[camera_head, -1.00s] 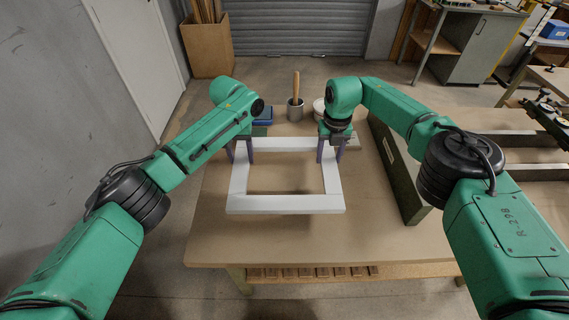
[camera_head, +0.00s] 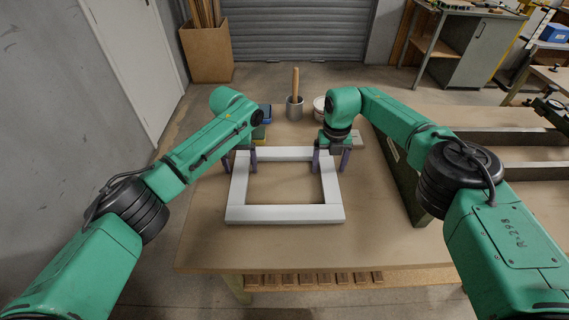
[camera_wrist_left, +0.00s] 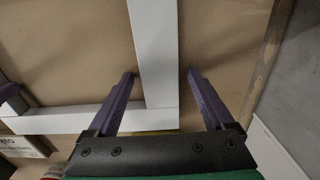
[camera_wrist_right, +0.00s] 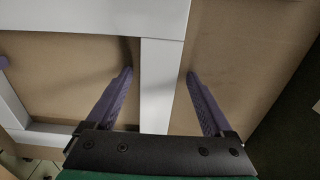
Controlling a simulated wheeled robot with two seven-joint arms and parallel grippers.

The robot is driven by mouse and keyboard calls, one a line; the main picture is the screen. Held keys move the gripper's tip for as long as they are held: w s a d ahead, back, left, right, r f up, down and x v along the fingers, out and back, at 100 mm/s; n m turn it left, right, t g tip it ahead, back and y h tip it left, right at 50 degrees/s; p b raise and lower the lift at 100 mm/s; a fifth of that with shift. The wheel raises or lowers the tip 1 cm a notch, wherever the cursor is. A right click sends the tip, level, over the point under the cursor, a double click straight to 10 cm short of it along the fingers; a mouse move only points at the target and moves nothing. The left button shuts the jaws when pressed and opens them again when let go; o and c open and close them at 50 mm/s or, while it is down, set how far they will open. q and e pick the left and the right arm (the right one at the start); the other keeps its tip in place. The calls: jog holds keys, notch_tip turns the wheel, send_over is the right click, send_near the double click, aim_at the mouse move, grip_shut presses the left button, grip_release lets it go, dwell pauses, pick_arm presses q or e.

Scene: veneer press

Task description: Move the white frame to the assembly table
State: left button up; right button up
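The white frame (camera_head: 284,213), an open rectangle, lies flat on the wooden table (camera_head: 320,245) in front of me. My left gripper (camera_head: 240,171) is over the far part of its left bar. In the left wrist view its open fingers stand either side of that bar (camera_wrist_left: 156,40), with gaps. My right gripper (camera_head: 331,171) is over the far part of the right bar. The right wrist view shows its open fingers straddling that bar (camera_wrist_right: 157,80), also apart from it. My grippers hide parts of the far corners in the head view.
A dark green upright panel (camera_head: 408,190) borders the right side. Bare tabletop lies in front of the frame.

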pick_arm(q)
jog(key=shift+r, duration=0.1)
pick_arm(e)
jog(key=shift+r, duration=0.2)
pick_arm(q)
notch_tip(320, 180, up, 12)
pick_arm(e)
notch_tip(320, 180, up, 12)
jog(key=shift+f, duration=0.15)
dwell(0.3)
